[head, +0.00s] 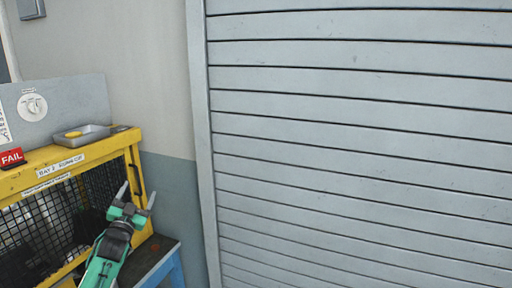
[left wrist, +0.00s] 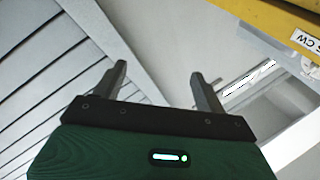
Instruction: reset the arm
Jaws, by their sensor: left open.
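My left gripper (head: 136,196) is at the lower left of the head view, on its green arm, in front of the right end of a yellow cage (head: 70,160). Its two fingers are spread and nothing is between them. I cannot tell if the gripper touches the cage. My right gripper is in neither view.
A grey tray (head: 90,134) with a yellow item and a red FAIL sign (head: 12,158) sit on the cage top. A grey panel with a dial (head: 33,107) stands behind. A blue-legged bench (head: 150,262) is below. A slatted grey shutter (head: 360,140) fills the right.

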